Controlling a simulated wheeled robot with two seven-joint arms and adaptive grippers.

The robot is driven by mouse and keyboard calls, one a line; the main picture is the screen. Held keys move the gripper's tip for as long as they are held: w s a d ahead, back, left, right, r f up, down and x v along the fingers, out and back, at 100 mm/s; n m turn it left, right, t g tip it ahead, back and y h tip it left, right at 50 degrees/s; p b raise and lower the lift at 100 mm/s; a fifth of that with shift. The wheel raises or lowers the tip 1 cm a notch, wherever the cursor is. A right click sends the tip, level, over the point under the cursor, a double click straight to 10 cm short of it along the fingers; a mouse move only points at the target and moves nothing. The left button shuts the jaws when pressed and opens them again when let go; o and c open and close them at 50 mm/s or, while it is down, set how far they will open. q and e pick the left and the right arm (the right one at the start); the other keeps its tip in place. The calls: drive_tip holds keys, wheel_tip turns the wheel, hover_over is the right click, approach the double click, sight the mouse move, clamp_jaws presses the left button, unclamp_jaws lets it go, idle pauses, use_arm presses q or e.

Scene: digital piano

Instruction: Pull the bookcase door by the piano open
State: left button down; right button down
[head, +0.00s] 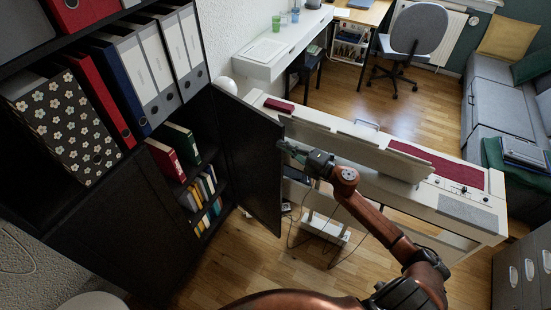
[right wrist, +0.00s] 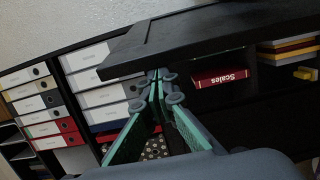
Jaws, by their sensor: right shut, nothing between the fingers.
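The black bookcase (head: 120,220) stands at the left. Its right-hand door (head: 252,158) by the piano stands open, swung out from the shelves, so books inside show. The door also shows in the right wrist view as a dark panel (right wrist: 190,35) across the top. My right gripper (head: 284,147) is at the door's free edge, on the piano side. In the right wrist view its fingers (right wrist: 158,88) are together and empty, with the tips close to the door panel. I cannot tell whether they touch it. My left gripper is not in view.
The white digital piano (head: 470,208) stands right of the door, under my right arm. Binders (head: 130,70) fill the upper shelf and books (head: 203,188) the lower ones. Cables and a white pedal unit (head: 325,228) lie on the floor below the piano.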

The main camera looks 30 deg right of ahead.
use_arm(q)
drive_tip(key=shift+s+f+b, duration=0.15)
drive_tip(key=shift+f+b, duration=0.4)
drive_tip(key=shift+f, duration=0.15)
use_arm(e)
drive_tip(key=d, duration=0.1)
drive_tip(key=w+d, duration=0.1)
drive_tip(key=d, duration=0.1)
drive_tip(key=w+d, duration=0.1)
drive_tip(key=d, duration=0.1)
drive_tip(key=shift+d, duration=0.25)
